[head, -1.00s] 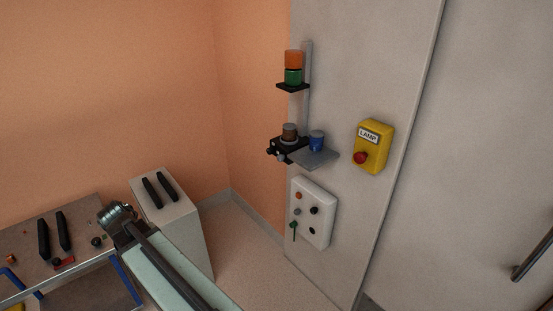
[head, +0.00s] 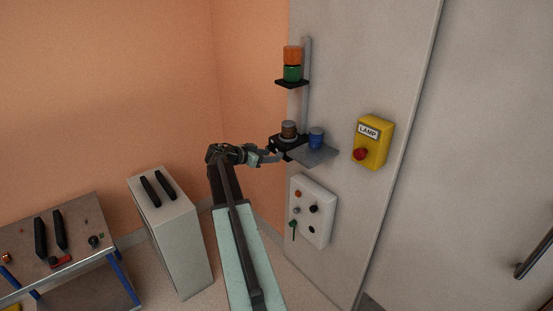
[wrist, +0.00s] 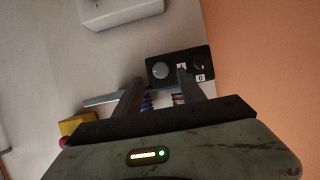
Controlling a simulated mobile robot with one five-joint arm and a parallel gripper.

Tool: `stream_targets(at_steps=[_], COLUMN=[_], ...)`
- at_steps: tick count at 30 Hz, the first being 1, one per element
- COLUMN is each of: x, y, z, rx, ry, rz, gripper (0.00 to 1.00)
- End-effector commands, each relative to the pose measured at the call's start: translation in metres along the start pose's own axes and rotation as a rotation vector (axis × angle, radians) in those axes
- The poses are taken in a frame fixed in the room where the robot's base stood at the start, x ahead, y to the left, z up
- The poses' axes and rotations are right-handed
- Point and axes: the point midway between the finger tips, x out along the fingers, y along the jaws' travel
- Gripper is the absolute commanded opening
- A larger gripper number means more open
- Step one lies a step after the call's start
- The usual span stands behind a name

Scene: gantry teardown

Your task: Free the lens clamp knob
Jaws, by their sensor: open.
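The black clamp block (head: 284,143) sits on the upright post and holds a brown and grey lens cylinder (head: 289,130). In the wrist view the block's face (wrist: 180,66) carries a round grey knob (wrist: 160,71) and a dark round part (wrist: 198,62) with small white labels, one reading 0. I cannot tell for certain which one is the lens clamp knob. My gripper (head: 276,157) is just left of the block, pointing at it. In the wrist view its open fingers (wrist: 160,79) straddle the line to the grey knob.
A grey shelf (head: 315,155) with a blue cylinder (head: 316,138) adjoins the block. An orange and green stack (head: 292,64) stands above. A white panel (head: 322,222) hangs below, and a yellow lamp box (head: 372,142) is to the right. A cabinet (head: 178,245) and bench (head: 35,246) stand left.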

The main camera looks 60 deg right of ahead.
Motion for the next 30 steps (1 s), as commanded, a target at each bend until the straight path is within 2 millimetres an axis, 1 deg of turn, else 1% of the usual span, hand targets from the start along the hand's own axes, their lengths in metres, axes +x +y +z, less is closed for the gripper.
stream_targets(at_steps=[1,3,6,9,14,15,17,18,19,21,22,24,30], x=[0.013,0.026,0.038,0.041,0.04,0.04,0.04,0.04,0.04,0.04,0.047,0.042,0.039], y=[-0.001,-0.001,-0.001,0.0,0.0,0.0,0.0,0.0,0.0,0.001,-0.003,-0.001,-0.001], z=[0.004,0.004,0.003,0.001,0.0,0.0,0.0,0.0,0.0,0.0,-0.003,-0.001,0.001], rx=[0.001,0.0,-0.001,-0.001,-0.001,-0.001,-0.001,-0.001,-0.001,-0.001,-0.001,-0.003,-0.037], ry=[0.0,-0.001,-0.001,-0.001,-0.001,-0.001,-0.001,-0.001,-0.001,-0.001,-0.001,0.0,0.0], rz=[0.001,0.002,0.0,-0.001,-0.001,-0.001,0.0,0.0,0.0,0.001,0.002,0.001,0.015], gripper=[0.47,0.47,0.47,0.47,0.47,0.36,0.19,0.08,0.0,0.0,0.0,0.0,0.0])
